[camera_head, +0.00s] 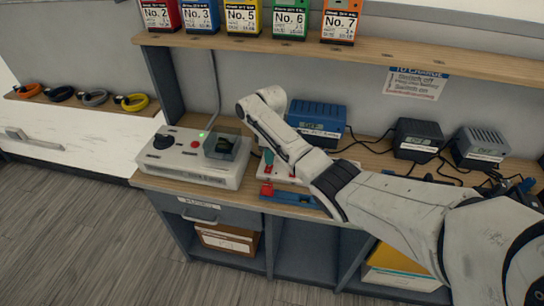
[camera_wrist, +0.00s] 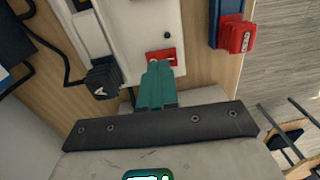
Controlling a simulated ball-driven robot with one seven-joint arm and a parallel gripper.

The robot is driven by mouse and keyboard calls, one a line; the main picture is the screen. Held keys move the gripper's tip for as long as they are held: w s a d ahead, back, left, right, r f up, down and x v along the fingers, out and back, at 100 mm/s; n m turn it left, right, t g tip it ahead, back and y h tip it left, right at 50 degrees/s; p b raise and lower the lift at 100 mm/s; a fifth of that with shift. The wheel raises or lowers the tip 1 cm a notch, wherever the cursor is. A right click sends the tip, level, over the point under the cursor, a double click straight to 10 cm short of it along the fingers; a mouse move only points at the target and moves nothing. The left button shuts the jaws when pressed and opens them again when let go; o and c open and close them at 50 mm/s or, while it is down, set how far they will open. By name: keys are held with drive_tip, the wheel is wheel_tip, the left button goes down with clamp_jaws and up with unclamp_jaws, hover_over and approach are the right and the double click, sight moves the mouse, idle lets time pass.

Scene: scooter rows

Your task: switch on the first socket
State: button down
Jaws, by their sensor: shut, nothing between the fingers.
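A white socket strip (camera_head: 284,176) lies on the wooden bench top, partly hidden by my arm. In the wrist view the strip (camera_wrist: 135,22) carries a red switch (camera_wrist: 160,56) near its end. A black plug marked A (camera_wrist: 102,80) sits beside the strip's left edge. My gripper (camera_wrist: 158,66) is shut and empty, its teal fingers together with the tips at the lower edge of the red switch. I cannot tell whether they touch it, or whether the switch is on. In the head view my gripper (camera_head: 268,157) is low over the strip's left end.
A light grey box with a black knob and green light (camera_head: 194,157) stands left of the strip. A blue holder with a red connector (camera_wrist: 235,38) lies on the strip's other side. Chargers (camera_head: 317,117) stand behind. A shelf (camera_head: 380,57) with numbered battery packs hangs above.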

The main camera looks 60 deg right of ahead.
wheel_tip(320, 180, up, 12)
drive_tip(key=d, duration=0.1)
drive_tip(key=shift+w+d+b, duration=0.15)
drive_tip(key=shift+w+b, duration=0.15)
drive_tip(key=shift+s, duration=0.1)
